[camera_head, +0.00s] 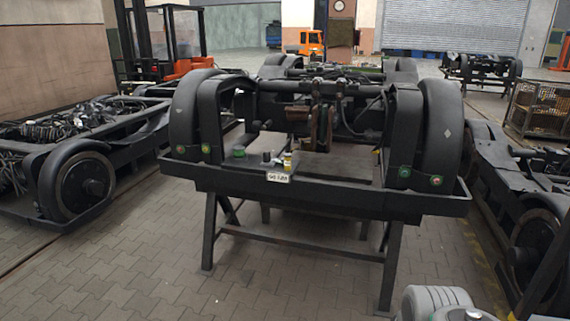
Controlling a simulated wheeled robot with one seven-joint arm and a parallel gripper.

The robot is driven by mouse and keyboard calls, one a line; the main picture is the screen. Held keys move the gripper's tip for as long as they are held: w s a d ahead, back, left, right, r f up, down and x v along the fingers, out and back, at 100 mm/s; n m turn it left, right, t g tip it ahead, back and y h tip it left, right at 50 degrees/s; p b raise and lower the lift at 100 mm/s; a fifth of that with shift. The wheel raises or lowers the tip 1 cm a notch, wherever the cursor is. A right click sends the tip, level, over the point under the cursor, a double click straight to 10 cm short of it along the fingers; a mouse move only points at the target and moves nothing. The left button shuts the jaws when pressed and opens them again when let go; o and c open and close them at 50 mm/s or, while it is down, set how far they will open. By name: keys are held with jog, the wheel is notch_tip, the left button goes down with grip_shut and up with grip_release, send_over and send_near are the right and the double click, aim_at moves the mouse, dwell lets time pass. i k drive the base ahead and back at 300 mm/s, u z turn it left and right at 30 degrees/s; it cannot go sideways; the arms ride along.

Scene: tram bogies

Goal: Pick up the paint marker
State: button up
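No paint marker can be made out for certain; the small things are too tiny to tell. On the front ledge of the middle bogie (320,198) stand a small upright yellow-and-white item (287,161), a small black item (266,157) and a low green item (238,152). The yellow-and-white one may be the marker. A white label with dark lettering (278,177) sits just in front of them. My gripper is not in view. A grey-white rounded part of my arm shows at the bottom right, well apart from the ledge.
The bogie rests on a dark trestle stand (209,232) over paved floor (130,265). Other bogies flank it at left (75,185) and right (535,215). A wire crate (540,108) and an orange vehicle (311,43) are farther back. Floor in front is clear.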

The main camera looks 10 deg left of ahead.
aim_at(287, 156)
jog(key=i, duration=1.65)
jog(key=u, duration=1.15)
jog(key=i, duration=1.4)
jog(key=u, duration=0.3)
